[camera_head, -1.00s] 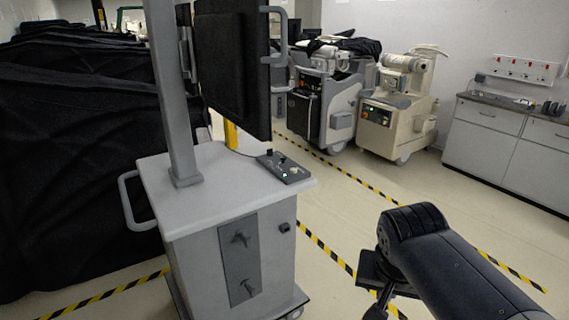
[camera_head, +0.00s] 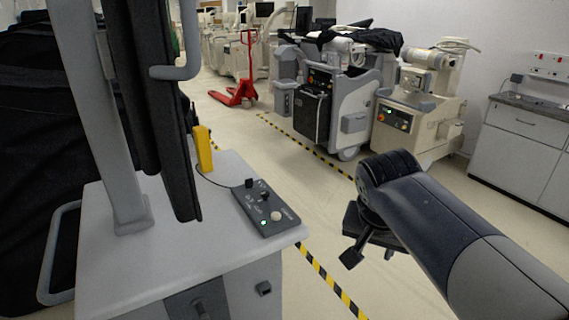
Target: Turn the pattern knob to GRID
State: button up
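A dark control box (camera_head: 266,208) lies on the right part of the white cart top (camera_head: 190,255). It carries a few small black knobs (camera_head: 264,194), a pale round knob or button (camera_head: 276,216) and a green light (camera_head: 263,223). The labels are too small to read, so I cannot tell which knob is the pattern knob or where it points. My gripper (camera_head: 352,254) hangs below my dark arm, to the right of the cart and apart from the box. Its fingers are partly hidden, and I cannot tell whether they are open.
A grey post (camera_head: 100,120) and a dark screen (camera_head: 165,100) rise from the cart. A yellow object (camera_head: 203,148) with a cable stands behind the box. Medical carts (camera_head: 345,110), a red pallet jack (camera_head: 242,75) and cabinets (camera_head: 520,140) stand farther back. Open floor lies right of the cart.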

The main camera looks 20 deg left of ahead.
aim_at(265, 194)
jog(key=i+u, duration=0.1)
jog(key=i, duration=0.3)
jog(key=i+l+u, duration=0.1)
jog(key=i, duration=0.35)
jog(key=i+l+u, duration=0.1)
jog(key=i, duration=0.3)
jog(key=i+l+u, duration=0.1)
jog(key=i+l, duration=0.2)
jog(key=i+u, duration=0.1)
jog(key=u, duration=1.4)
